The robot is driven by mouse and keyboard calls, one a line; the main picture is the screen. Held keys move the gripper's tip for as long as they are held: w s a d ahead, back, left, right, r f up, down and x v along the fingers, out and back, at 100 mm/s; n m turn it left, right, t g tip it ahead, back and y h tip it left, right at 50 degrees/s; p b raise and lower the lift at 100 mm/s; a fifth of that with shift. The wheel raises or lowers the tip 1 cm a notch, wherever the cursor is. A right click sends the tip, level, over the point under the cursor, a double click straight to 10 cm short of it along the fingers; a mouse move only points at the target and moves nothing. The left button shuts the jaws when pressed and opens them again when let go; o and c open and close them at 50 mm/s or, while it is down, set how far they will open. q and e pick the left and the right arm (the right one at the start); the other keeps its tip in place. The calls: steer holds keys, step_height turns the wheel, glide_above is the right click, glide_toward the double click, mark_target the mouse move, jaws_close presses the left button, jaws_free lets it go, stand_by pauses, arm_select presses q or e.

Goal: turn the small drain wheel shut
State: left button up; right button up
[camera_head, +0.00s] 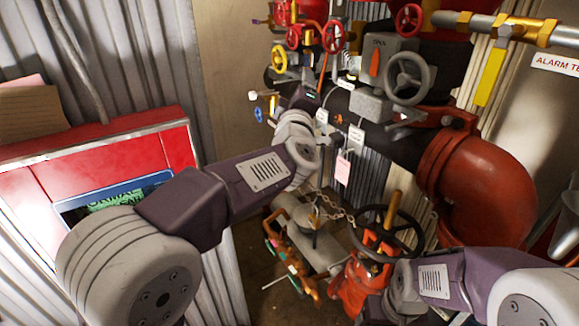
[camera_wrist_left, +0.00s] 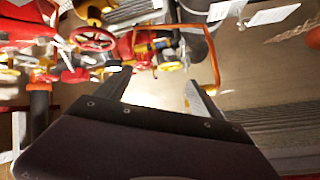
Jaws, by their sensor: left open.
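Several small handwheels show, and I cannot tell which is the drain wheel. In the head view a yellow one (camera_head: 279,58) and a small blue one (camera_head: 258,115) are at the left of the pipework, with a red one (camera_head: 333,36) above. In the left wrist view a red spoked wheel (camera_wrist_left: 92,39) is at the upper left, beyond my left gripper (camera_wrist_left: 157,77). That gripper is open, with nothing between its fingers; its tips are mostly hidden in the head view. My right wrist is at the lower right; its fingers cannot be made out.
A large dark handwheel (camera_head: 384,233) on a red valve stands low in the middle. A grey handwheel (camera_head: 410,78) and a thick red elbow pipe (camera_head: 484,190) are at the right. A red cabinet (camera_head: 130,150) is at the left. A pink tag (camera_head: 343,168) hangs from the black pipe.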

arm_select(q)
step_height(320, 180, down, 16)
steer(key=s+a+m+g+h, duration=0.1)
steer(key=m+g+h, duration=0.2)
steer(key=m+g, duration=0.2)
steer(key=shift+a+f+m, duration=0.15)
steer(key=shift+a+m, duration=0.1)
steer(key=shift+m, duration=0.55)
arm_select(e)
steer(key=shift+w+f, duration=0.25)
steer(key=shift+w, duration=0.1)
arm_select(q)
steer(key=shift+s, duration=0.1)
